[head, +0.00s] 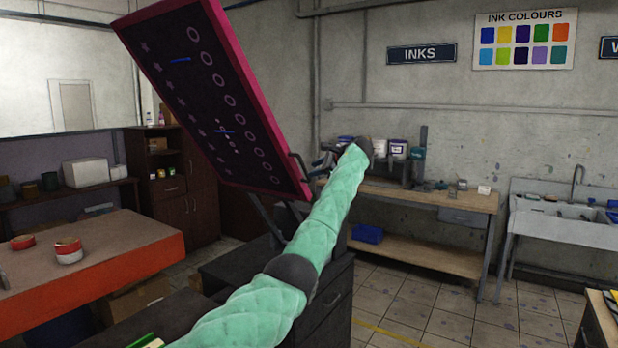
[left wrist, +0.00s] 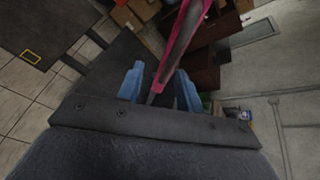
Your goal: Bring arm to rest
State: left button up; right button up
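My left arm in its green sleeve rises through the middle of the head view. Its left gripper (head: 320,163) is beside the lower right corner of the raised, tilted screen frame (head: 232,105), which has a pink rim and a dark mesh with rows of printed shapes. In the left wrist view, the blue fingers of the left gripper (left wrist: 158,90) stand apart, and the pink screen frame (left wrist: 184,38) shows edge-on between and beyond them. I see nothing clamped, though contact with the frame is unclear. My right gripper is not in view.
An orange-edged table (head: 125,245) with red-and-white tins (head: 68,252) stands at left. A dark cabinet (head: 330,308) is below the arm. A wooden workbench (head: 430,198) with tubs and a sink (head: 570,212) line the back wall. Tiled floor lies open at right.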

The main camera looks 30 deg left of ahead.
pick_arm(q)
jog(key=shift+s+d+r, duration=0.1)
jog(key=shift+d+r, duration=0.1)
jog(key=shift+d, duration=0.2)
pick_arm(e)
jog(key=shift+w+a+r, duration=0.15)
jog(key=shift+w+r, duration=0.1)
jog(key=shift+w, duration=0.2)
